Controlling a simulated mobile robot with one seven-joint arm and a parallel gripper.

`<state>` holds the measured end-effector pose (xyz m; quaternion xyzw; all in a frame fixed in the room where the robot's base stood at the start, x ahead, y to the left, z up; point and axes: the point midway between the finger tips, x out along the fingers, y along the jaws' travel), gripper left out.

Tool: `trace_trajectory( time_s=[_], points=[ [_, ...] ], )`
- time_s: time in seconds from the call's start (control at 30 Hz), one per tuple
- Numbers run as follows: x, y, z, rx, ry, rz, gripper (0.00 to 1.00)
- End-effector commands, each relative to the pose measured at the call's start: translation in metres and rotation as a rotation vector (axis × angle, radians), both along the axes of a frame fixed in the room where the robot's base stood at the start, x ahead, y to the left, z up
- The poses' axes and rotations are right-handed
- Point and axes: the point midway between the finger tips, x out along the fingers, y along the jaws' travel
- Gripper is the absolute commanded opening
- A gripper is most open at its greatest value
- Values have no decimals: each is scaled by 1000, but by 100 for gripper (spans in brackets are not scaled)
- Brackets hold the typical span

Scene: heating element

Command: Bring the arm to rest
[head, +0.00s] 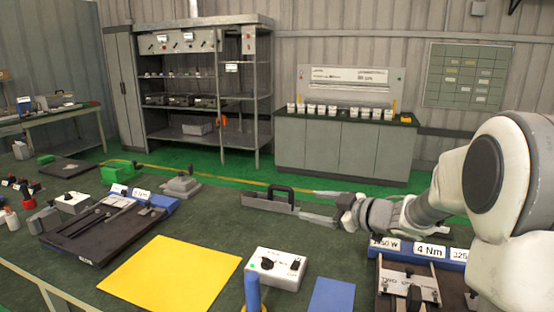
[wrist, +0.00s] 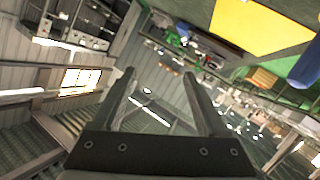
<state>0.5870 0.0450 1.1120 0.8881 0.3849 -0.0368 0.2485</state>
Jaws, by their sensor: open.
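My arm enters the head view from the right edge and reaches left above the green bench (head: 215,215). My gripper (head: 306,203) points left, its two grey fingers spread apart. In the wrist view the gripper (wrist: 160,75) also shows two parted fingers with nothing held between them. In the head view the fingertips appear beside a grey tray with a black handle (head: 268,203); I cannot tell the gap in depth. The wrist view shows the room tilted, with walls and shelves beyond the fingers.
A yellow sheet (head: 170,275), a white control box (head: 276,268) and a blue upright post (head: 253,292) are at the front. A dark board with blue rail (head: 100,228) lies left. A labelled fixture (head: 420,262) lies under my arm at right. Shelving (head: 205,90) stands behind.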

Motion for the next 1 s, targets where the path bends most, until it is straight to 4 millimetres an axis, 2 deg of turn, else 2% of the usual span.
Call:
trace_trajectory(
  time_s=[0.03, 0.23, 0.37, 0.47, 0.6, 0.73, 0.87, 1.0],
  points=[
    [1, -5, 18, -23, -16, -69, 76],
    [-3, -37, 65, -87, -28, -354, 76],
    [-20, -60, 88, -109, -1, -528, 76],
    [-41, -75, 102, -113, 38, -650, 76],
    [-78, -93, 111, -108, 124, -802, 76],
    [-120, -102, 112, -89, 229, -915, 76],
    [-167, -103, 104, -62, 360, -998, 76],
    [-221, -94, 91, -28, 524, -1044, 76]
  ],
)
